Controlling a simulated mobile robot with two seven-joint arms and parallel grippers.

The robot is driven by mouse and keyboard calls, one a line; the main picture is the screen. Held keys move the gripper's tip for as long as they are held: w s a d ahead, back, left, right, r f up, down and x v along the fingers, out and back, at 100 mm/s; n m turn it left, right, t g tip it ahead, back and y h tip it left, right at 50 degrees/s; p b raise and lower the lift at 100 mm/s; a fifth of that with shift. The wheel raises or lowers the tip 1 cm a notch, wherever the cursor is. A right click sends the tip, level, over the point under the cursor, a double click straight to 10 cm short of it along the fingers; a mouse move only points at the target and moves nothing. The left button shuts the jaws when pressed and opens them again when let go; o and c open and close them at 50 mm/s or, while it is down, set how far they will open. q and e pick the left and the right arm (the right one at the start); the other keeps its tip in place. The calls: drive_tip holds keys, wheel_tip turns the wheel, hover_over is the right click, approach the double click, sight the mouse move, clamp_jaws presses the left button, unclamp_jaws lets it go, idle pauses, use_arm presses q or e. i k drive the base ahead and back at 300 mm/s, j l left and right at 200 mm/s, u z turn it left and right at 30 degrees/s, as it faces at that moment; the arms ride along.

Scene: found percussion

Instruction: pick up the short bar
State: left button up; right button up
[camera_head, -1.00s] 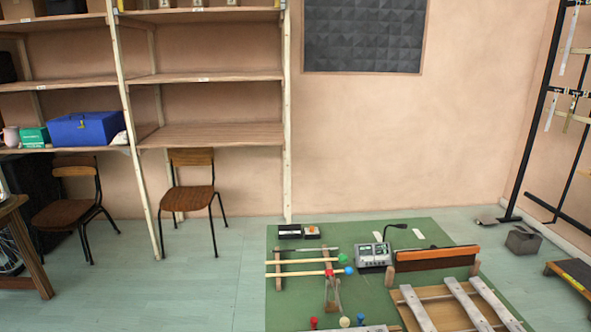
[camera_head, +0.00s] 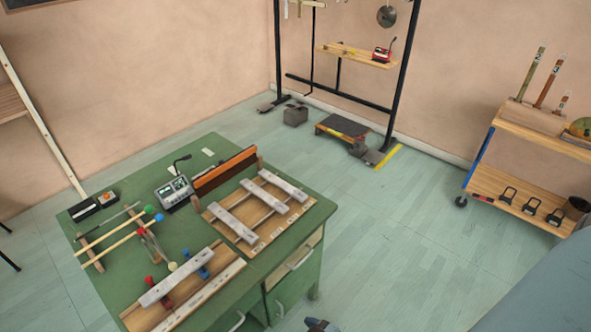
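Three pale grey metal bars lie apart, side by side, on a wooden frame on the green table: a back right bar (camera_head: 285,186), a middle bar (camera_head: 263,204) and a front left bar (camera_head: 235,225). Another grey bar (camera_head: 175,282) lies across a wooden board (camera_head: 205,292) at the table's front edge, with red and blue pieces by it. The three on the frame look close in length, and I cannot tell for certain which is the short bar. Neither of my grippers can be made out in the head view.
The green table (camera_head: 222,150) also holds a grey device (camera_head: 174,192), an orange-topped block (camera_head: 224,172) and mallets on supports (camera_head: 105,242). A wooden cart (camera_head: 533,190) stands at right. A black rack (camera_head: 398,95) stands behind.

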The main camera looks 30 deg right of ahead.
sight(296, 193)
drive_tip(key=z, duration=0.95)
drive_tip(key=i+l+u, duration=0.1)
drive_tip(key=u, duration=0.25)
drive_tip(key=l+u, duration=0.1)
drive_tip(key=u, duration=0.25)
drive_tip(key=i+l+u, duration=0.1)
drive_tip(key=u, duration=0.25)
drive_tip(key=i+l+u, duration=0.1)
drive_tip(key=l+u, duration=0.2)
drive_tip(key=l, duration=0.2)
drive_tip(key=l+u, duration=0.3)
drive_tip(key=l, duration=0.25)
drive_tip(key=l+u, duration=0.1)
drive_tip(key=l, duration=0.45)
drive_tip(key=i+l, duration=0.1)
drive_tip(key=l, duration=0.45)
drive_tip(key=i+u, duration=0.05)
